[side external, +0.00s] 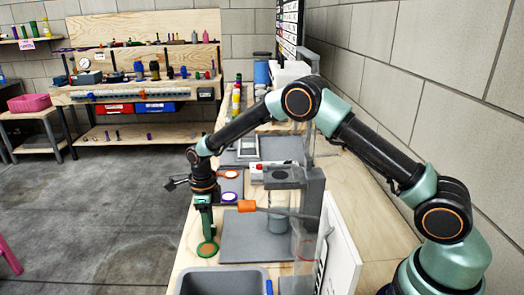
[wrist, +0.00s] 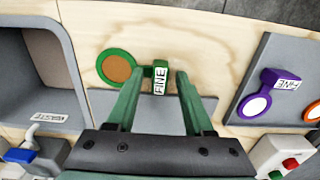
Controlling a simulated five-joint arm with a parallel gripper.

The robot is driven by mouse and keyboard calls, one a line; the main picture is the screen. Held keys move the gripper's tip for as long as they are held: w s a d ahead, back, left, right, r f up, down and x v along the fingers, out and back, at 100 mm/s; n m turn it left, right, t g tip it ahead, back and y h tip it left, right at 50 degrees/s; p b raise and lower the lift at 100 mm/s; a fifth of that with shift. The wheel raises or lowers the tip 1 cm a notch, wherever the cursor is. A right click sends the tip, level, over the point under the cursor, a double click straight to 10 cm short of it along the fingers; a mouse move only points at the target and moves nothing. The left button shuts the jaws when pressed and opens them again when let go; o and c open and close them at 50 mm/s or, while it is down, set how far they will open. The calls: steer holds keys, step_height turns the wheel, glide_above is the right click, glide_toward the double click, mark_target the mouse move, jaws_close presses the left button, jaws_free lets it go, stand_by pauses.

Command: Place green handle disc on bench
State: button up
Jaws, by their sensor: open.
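The green handle disc (wrist: 117,67) has a green rim, a brown-orange face and a short handle labelled FINE. It lies on the pale wooden bench (wrist: 210,40). In the side view the disc (side external: 207,250) is at the bench's left edge, directly below my gripper. My gripper (wrist: 158,82) is open, with its green fingers on either side of the labelled handle. In the side view my gripper (side external: 206,228) points down at the disc. I cannot tell whether the fingers touch the handle.
A grey bin labelled WASTE (wrist: 30,75) is to the left in the wrist view. A grey panel (wrist: 295,55) at right holds a purple handle disc (wrist: 255,105) and part of an orange one (wrist: 312,113). A clear upright column and orange-tipped paddle (side external: 247,206) stand close by.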

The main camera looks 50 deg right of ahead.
step_height(320, 180, up, 13)
steer(key=s+d+r+n+t, duration=0.2)
steer(key=s+d+r+n, duration=0.3)
steer(key=s+r+n, duration=0.45)
steer(key=s+d+r+n+t, duration=0.1)
steer(key=s+d+n, duration=0.1)
steer(key=s+n, duration=0.4)
steer(key=s+d+r+n+t, duration=0.1)
steer(key=s+n+t, duration=0.1)
steer(key=s+n, duration=0.5)
steer(key=shift+d+n+t, duration=0.3)
steer(key=shift+d+n, duration=0.05)
steer(key=shift+n, duration=1.9)
steer(key=shift+o, duration=0.4)
steer(key=shift+s, duration=0.1)
